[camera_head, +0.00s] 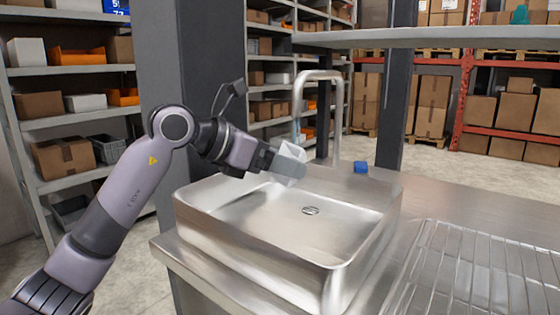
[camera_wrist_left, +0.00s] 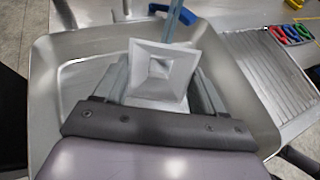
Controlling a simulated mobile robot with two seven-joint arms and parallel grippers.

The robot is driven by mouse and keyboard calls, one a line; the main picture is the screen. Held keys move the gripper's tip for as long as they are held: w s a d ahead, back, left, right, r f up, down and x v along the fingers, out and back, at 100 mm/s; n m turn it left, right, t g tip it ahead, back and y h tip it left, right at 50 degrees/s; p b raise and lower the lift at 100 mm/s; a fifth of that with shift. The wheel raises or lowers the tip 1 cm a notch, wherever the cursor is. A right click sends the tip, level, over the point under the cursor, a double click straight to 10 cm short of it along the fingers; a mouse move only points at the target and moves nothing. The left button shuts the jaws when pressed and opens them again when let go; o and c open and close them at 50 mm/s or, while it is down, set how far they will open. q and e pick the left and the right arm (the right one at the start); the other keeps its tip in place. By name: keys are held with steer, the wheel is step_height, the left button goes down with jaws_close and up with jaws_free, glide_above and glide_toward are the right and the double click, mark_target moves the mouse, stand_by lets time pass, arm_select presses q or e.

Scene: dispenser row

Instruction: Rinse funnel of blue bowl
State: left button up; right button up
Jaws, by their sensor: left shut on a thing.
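My left gripper (camera_head: 272,160) is shut on a pale, translucent square funnel (camera_head: 291,163) and holds it above the left back part of the sink basin. In the left wrist view the funnel (camera_wrist_left: 162,72) sits between the fingers (camera_wrist_left: 158,88), its square opening facing the camera. The tall arched faucet (camera_head: 339,110) has its spout end above the funnel. A faint bluish strip (camera_head: 297,130), apparently water, runs from the spout down to the funnel. I cannot make out a blue bowl. My right gripper is not in view.
The steel sink (camera_head: 360,240) has raised walls and a central drain (camera_head: 311,210). A small blue piece (camera_head: 361,167) is behind it. A wire rack (camera_head: 470,275) lies to the right. Several coloured items (camera_wrist_left: 290,33) show at the wrist view's right. A shelf (camera_head: 430,38) hangs overhead.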

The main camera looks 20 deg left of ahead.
arm_select(q)
steer(key=s+a+r+b, duration=0.1)
steer(key=s+a+b, duration=0.1)
steer(key=s, duration=0.6)
steer(key=shift+s+a+r, duration=0.2)
steer(key=shift+a+r, duration=0.05)
steer(key=shift+a, duration=0.25)
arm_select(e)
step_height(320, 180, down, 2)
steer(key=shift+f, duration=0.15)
